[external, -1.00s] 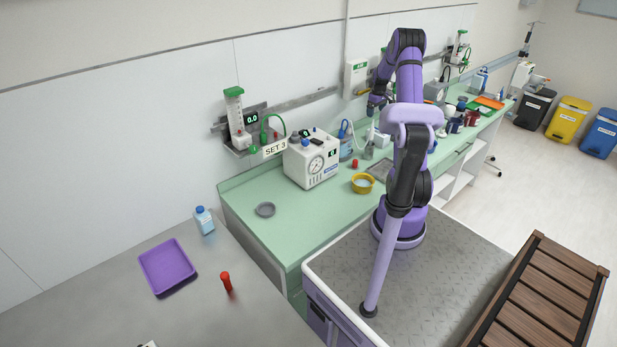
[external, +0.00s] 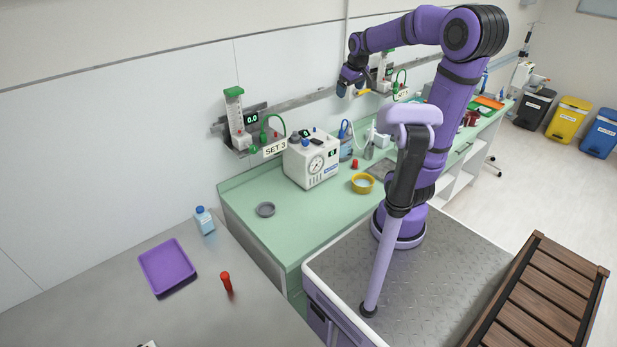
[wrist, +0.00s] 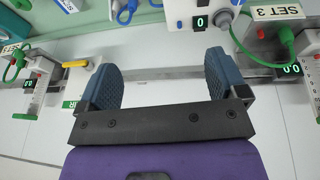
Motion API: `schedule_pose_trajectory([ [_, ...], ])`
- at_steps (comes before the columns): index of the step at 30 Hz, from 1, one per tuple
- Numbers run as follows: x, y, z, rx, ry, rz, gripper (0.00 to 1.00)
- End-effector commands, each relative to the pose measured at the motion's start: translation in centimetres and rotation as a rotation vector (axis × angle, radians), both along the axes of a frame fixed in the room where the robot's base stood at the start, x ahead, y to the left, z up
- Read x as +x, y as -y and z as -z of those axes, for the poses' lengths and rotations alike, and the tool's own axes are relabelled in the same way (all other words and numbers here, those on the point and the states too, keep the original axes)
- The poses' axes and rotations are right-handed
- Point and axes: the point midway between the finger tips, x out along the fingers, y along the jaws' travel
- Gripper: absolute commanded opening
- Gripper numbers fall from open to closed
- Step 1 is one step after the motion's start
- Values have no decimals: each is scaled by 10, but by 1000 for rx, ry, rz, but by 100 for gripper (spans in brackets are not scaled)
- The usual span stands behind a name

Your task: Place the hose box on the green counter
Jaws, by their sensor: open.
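A white box (wrist: 82,86) with green lettering and a yellow lever sits by the wall rail in the wrist view, partly covered by the left finger. It may be the hose box; I cannot tell for sure. In the external view my gripper and arm mostly hide that spot. My gripper (external: 351,80) is raised in front of the wall rail, above the counter. In the wrist view my gripper (wrist: 161,78) is open, with only wall and rail between its blue fingers. The green counter (external: 305,226) runs along the wall below; its near end is mostly bare.
A wall flowmeter unit (external: 236,120) hangs above the SET 3 label. A grey table (external: 110,310) holds a purple tray (external: 167,267).

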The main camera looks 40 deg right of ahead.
Motion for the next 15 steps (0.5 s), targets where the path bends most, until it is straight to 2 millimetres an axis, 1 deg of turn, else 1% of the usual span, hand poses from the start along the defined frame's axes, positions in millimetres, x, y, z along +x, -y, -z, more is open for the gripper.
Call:
schedule_pose_trajectory([
  [1,-16,-16,-5,2,21,-8,91],
  [5,-56,-48,-10,15,62,-11,91],
  [6,-68,-56,-10,20,76,-12,91],
  [9,-99,-75,-8,36,108,-15,91],
  [12,-126,-90,-3,52,135,-18,91],
  [15,-148,-99,4,67,156,-20,91],
])
